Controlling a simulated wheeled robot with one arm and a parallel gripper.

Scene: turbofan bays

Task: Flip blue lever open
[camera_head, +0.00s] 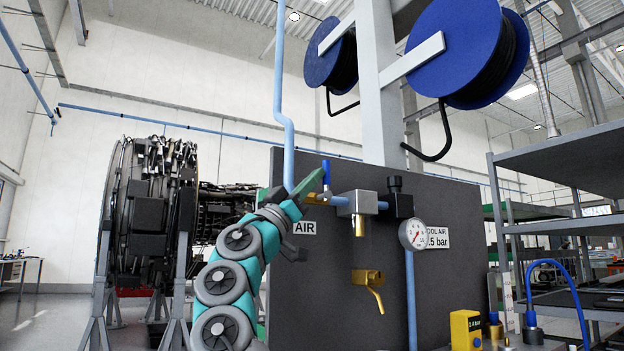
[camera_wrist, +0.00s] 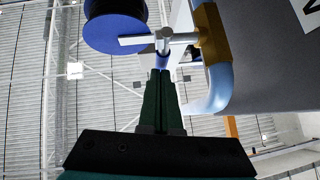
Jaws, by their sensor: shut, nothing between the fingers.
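The blue lever (camera_head: 326,173) stands upright on the pipe at the left of the grey valve block (camera_head: 357,203), in front of the dark panel. My gripper (camera_head: 317,176) comes up from the lower left, with its green fingers shut and empty. Its fingertips are right beside the lever's left side in the head view; I cannot tell if they touch. In the wrist view the closed fingers (camera_wrist: 160,78) point up the picture, with a small blue piece (camera_wrist: 162,61), likely the lever, just past the tips. The lever's lower end is partly hard to make out.
A light blue pipe (camera_head: 283,110) runs down just left of the lever. A pressure gauge (camera_head: 413,235) and brass tap (camera_head: 370,283) are to the right on the dark panel (camera_head: 330,300). Blue hose reels (camera_head: 468,45) hang above. An engine (camera_head: 150,215) stands at left.

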